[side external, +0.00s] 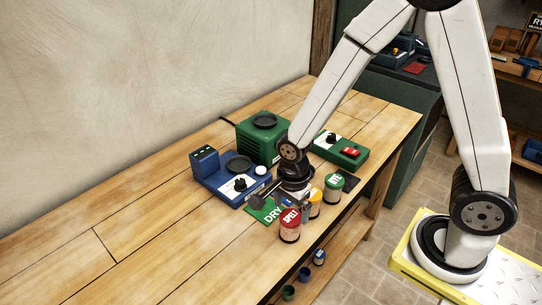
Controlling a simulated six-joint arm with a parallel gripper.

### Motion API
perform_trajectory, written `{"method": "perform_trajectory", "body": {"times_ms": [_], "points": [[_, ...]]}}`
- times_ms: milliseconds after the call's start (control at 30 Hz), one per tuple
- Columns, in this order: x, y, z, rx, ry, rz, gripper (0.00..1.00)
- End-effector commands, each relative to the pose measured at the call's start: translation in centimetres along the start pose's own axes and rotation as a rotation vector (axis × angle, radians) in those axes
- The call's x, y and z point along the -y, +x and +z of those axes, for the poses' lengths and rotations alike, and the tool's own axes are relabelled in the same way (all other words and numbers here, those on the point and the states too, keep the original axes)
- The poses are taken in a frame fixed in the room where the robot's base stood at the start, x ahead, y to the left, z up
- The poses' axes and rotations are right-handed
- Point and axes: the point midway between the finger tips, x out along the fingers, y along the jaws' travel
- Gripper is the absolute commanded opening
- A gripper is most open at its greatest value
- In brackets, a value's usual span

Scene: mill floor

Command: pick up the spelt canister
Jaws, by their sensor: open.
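The spelt canister (290,226) has a red lid with white lettering that appears to begin "SPEL" and a pale, reddish body. It stands upright near the front edge of the wooden bench (150,225). My gripper (284,204) is open and points down just behind the spelt canister in the side external view. Its fingers are small and partly lost against the things around them. I cannot tell the exact gap to the canister. Nothing shows held between the fingers.
A yellow canister (315,204) and a green-lidded canister (333,188) stand close to the right. A green DRY mat (267,212), a blue device (230,187), a green machine (252,146) and a green control box (342,152) lie behind. The bench's left is clear.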

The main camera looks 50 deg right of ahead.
Motion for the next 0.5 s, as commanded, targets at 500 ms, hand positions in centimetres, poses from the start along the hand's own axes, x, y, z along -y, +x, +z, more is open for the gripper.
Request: {"method": "perform_trajectory", "body": {"times_ms": [500], "points": [[0.0, 1.3, 0.0, 0.000, 0.000, 0.001, 1.00]]}}
